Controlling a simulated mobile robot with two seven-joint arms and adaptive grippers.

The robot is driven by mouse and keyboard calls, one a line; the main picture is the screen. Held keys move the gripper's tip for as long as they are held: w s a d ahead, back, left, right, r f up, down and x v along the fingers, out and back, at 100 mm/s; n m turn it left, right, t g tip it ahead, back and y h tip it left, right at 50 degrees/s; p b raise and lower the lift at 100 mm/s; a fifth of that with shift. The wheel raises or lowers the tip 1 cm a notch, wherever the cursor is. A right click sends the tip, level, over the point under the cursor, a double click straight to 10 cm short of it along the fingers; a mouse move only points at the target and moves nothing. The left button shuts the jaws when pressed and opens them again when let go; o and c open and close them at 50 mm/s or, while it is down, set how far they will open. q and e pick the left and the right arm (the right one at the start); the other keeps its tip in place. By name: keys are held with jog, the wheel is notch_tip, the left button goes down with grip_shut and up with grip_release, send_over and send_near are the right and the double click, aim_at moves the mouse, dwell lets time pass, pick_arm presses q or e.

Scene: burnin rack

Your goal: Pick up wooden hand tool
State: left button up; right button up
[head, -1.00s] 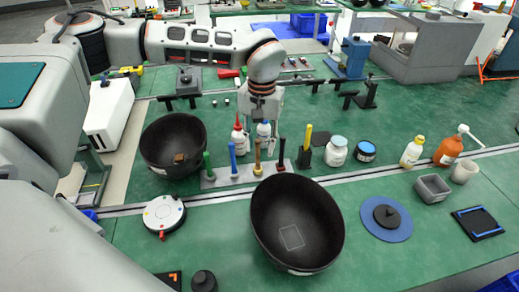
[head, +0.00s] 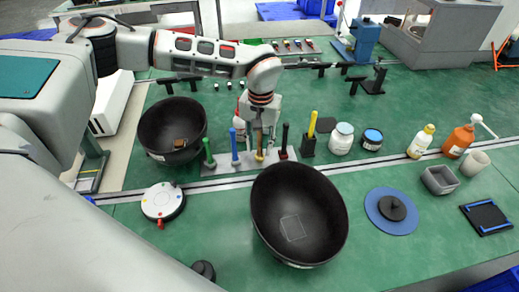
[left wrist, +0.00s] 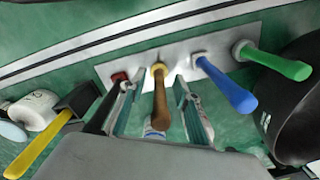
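The wooden hand tool (head: 259,146) stands upright in the light grey rack (head: 232,166), between a blue-handled tool (head: 235,147) and a black-handled one (head: 284,138). In the left wrist view the wooden tool (left wrist: 160,103) shows its brown handle and yellowish collar. My left gripper (head: 259,139) is over it from above, partly hiding its upper end. In the left wrist view the left gripper (left wrist: 158,108) is open, with one finger on each side of the handle and gaps between. My right gripper is not in view.
A green-handled tool (head: 208,150) stands at the rack's left end and a yellow one (head: 311,128) in a black block to the right. Black bowls stand at the left (head: 150,128) and in front (head: 258,200). Bottles and jars are to the right.

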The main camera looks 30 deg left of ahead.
pick_arm(q)
jog(key=shift+f, duration=0.1)
grip_shut()
notch_tip(320, 180, up, 20)
jog(key=shift+p, duration=0.3)
dwell(0.4)
